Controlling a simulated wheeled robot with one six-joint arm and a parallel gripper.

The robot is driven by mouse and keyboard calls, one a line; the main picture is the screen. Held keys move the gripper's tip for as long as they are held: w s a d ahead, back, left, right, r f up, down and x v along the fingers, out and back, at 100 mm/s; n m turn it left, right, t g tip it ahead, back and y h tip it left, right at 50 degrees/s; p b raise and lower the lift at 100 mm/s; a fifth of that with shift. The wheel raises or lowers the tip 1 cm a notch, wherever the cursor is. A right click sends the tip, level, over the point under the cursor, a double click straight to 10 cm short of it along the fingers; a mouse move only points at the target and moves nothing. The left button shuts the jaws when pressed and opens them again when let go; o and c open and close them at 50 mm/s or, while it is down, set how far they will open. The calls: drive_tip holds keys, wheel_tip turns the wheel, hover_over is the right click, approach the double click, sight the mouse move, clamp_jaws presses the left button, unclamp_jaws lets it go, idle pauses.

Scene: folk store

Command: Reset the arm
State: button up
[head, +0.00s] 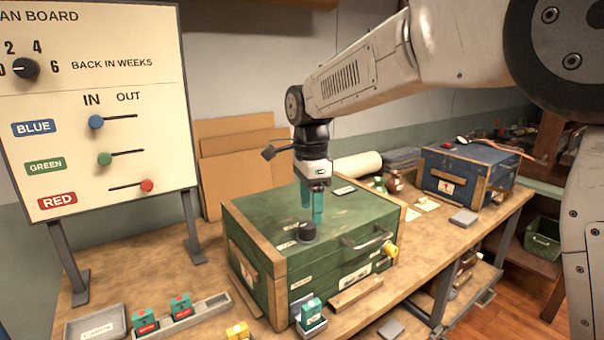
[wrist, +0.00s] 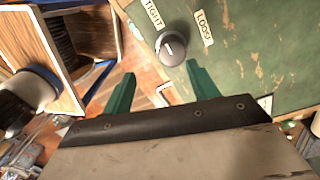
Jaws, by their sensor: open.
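My gripper (head: 312,207) points down above the green wooden case (head: 262,212) in the head view. Its two teal fingers are spread apart and hold nothing. A dark knob (head: 307,231) stands on the case lid, just below and in front of the fingers. In the wrist view the gripper (wrist: 160,88) is open, and the knob (wrist: 172,46) shows ahead of the fingertips, between labels reading TIGHT and LOOS. The knob looks apart from the fingers. My arm reaches in from the upper right.
A board (head: 92,90) with a dial and sliders stands at left. A blue case (head: 466,173) sits on the workbench (head: 425,238) at right. Small teal-and-red items (head: 146,319) and a grey tray (head: 211,305) lie at the front. The air above the bench's right part is mostly clear.

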drive_tip(key=s+d+n+t, duration=0.1)
drive_tip(key=s+d+n, duration=0.6)
drive_tip(key=s+d, duration=0.5)
drive_tip(key=s+d+f+n+t, duration=0.1)
drive_tip(key=s+d+n, duration=0.6)
drive_tip(key=s, duration=1.4)
drive_tip(key=d, duration=0.5)
drive_tip(key=shift+d+f+n, duration=0.15)
drive_tip(key=shift+f+n, duration=0.05)
drive_tip(key=shift+n, duration=0.1)
drive_tip(key=shift+s, duration=0.1)
